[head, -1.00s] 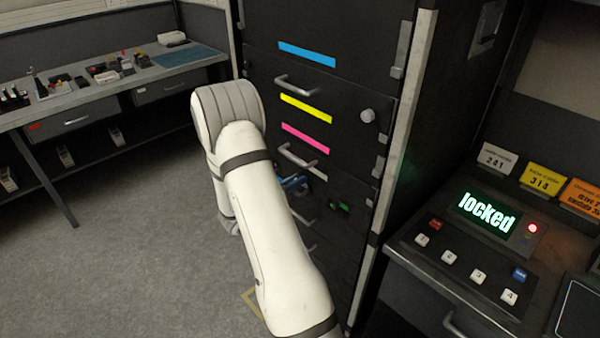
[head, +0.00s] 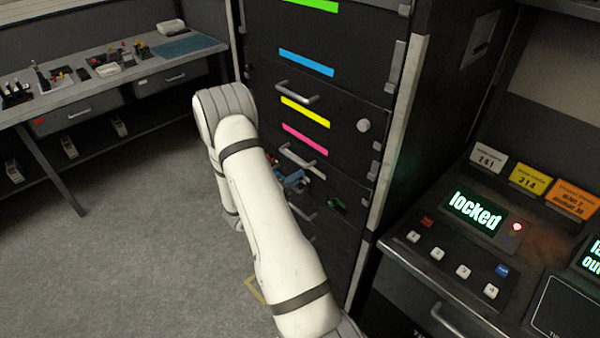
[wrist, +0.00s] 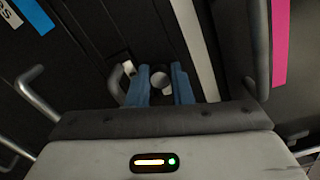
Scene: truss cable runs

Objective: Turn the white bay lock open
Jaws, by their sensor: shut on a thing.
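The white bay is marked by a white strip (wrist: 190,45) in the wrist view. Its lock looks like a round grey knob (wrist: 160,78) beside that strip. My gripper (wrist: 161,90) has its two blue fingers on either side of the knob and is shut on it. In the head view my gripper (head: 297,181) is small and blue against the dark cabinet front, below the pink strip. The knob cannot be made out there. Whether the lock has turned cannot be told.
The dark cabinet has green, blue (head: 307,63), yellow and pink (head: 305,138) strips and bar handles (head: 296,91). Another round knob (head: 363,126) sits by the yellow strip. A console at right shows "locked" (head: 474,210) with a red light. A workbench (head: 100,95) stands at left, with clear floor between.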

